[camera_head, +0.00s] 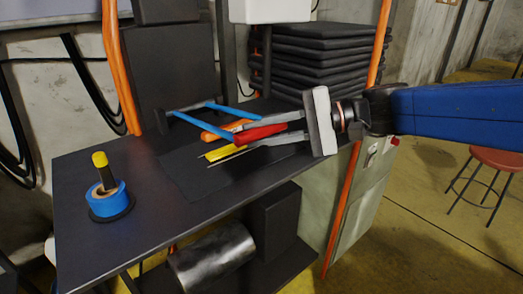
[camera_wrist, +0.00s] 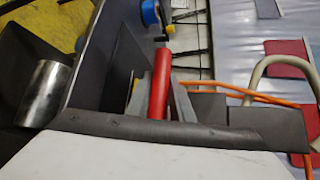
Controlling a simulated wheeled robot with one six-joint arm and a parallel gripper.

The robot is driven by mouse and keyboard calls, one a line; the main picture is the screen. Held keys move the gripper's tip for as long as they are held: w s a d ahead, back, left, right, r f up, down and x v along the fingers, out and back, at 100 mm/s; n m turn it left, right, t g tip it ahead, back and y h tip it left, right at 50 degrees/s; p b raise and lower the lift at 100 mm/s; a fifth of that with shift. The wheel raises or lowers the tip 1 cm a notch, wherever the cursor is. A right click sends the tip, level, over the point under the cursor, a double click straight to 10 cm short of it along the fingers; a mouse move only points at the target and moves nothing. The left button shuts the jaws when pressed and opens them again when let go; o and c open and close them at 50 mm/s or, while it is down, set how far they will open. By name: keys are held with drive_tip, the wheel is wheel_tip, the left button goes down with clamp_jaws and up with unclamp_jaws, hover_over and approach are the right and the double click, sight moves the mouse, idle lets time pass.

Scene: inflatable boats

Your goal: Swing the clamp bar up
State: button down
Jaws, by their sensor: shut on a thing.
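The clamp bar (camera_head: 232,113) is a blue frame with two arms. They run from a dark bracket (camera_head: 188,107) at the back of the bench to a red grip (camera_head: 262,131) at the front. The bar lies low and slants over the bench top. My gripper (camera_head: 248,134) reaches in from the right, with its grey fingers shut on the red grip. In the wrist view the red grip (camera_wrist: 160,82) stands between the fingers. The blue arms are not clear in the wrist view.
An orange-handled tool (camera_head: 222,130) and a yellow-handled one (camera_head: 222,152) lie under the bar on a dark mat (camera_head: 195,178). A blue tape roll (camera_head: 108,200) stands at the bench's left. Stacked dark slabs (camera_head: 320,55) rise behind. A metal cylinder (camera_head: 212,255) lies below.

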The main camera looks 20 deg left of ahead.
drive_tip(key=w+a+r+m+h, duration=0.1)
drive_tip(key=w+a+r, duration=0.1)
drive_tip(key=r, duration=0.7)
drive_tip(key=w+a+r+m+g+h, duration=0.1)
drive_tip(key=w+a+r+h, duration=0.1)
drive_tip(key=r, duration=0.7)
drive_tip(key=shift+w+a+m, duration=0.3)
drive_tip(key=shift+w+a, duration=0.15)
drive_tip(key=shift+a, duration=0.85)
drive_tip(key=shift+r, duration=0.25)
drive_tip(key=c, duration=1.6)
unclamp_jaws()
drive_tip(key=shift+a, duration=0.1)
drive_tip(key=shift+o, duration=0.2)
drive_tip(key=shift+f, duration=0.15)
drive_tip(key=v, duration=1.7)
drive_tip(key=shift+w+r, duration=0.2)
drive_tip(key=shift+r, duration=0.15)
